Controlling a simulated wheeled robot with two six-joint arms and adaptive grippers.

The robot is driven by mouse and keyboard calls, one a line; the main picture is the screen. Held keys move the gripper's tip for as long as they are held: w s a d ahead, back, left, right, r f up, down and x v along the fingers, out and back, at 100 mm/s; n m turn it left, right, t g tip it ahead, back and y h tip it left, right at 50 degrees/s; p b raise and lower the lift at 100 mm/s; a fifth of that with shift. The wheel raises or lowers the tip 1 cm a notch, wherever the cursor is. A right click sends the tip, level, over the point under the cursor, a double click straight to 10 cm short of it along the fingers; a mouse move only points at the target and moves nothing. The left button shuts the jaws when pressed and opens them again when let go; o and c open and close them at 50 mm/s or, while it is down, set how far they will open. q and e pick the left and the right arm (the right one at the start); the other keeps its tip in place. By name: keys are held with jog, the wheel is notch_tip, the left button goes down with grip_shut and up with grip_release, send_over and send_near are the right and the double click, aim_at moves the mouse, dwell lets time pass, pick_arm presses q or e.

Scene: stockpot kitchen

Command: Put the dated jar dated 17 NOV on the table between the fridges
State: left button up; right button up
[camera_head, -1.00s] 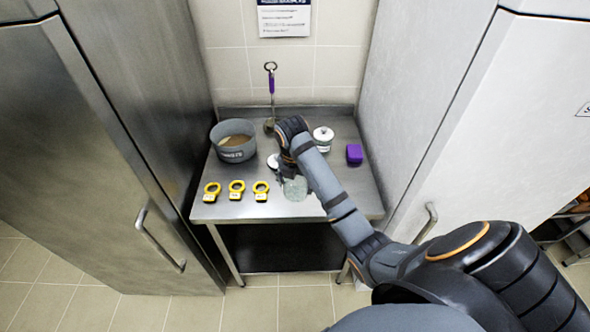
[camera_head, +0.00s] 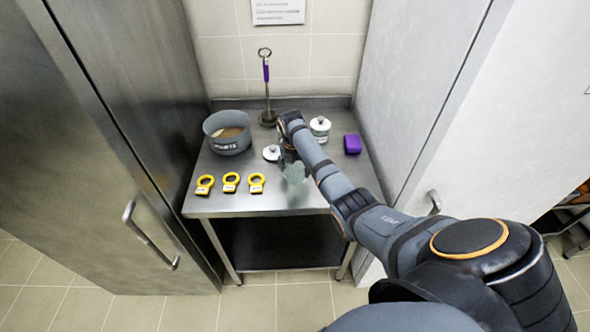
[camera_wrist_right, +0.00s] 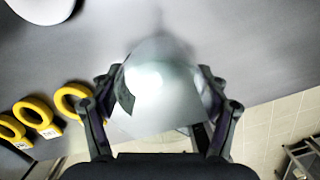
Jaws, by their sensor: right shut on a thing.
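My right gripper (camera_head: 291,163) is shut on a pale, see-through jar (camera_head: 296,173), over the front middle of the steel table (camera_head: 235,204). In the right wrist view the jar (camera_wrist_right: 160,88) sits between both fingers of the gripper (camera_wrist_right: 160,100). No date on it can be read, and I cannot tell whether its base touches the table. A white-lidded jar (camera_head: 320,128) stands further back on the right of the table. A smaller white-topped item (camera_head: 272,153) lies left of my gripper, partly hidden. My left gripper is not in view.
The table stands between a dark steel fridge (camera_head: 120,130) and a pale fridge (camera_head: 410,90). The front right of the tabletop looks clear.

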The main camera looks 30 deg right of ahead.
jog(key=shift+w+f, duration=0.1)
jog(key=shift+f, duration=0.15)
jog(key=shift+d+f, duration=0.1)
jog(key=shift+f, duration=0.15)
jog(key=o, duration=1.6)
jog(key=shift+r, duration=0.3)
notch_tip(320, 180, up, 12)
jog(key=a+b, duration=0.1)
jog(key=shift+s+a+f, duration=0.15)
jog(key=shift+s, duration=0.3)
jog(key=shift+f, duration=0.1)
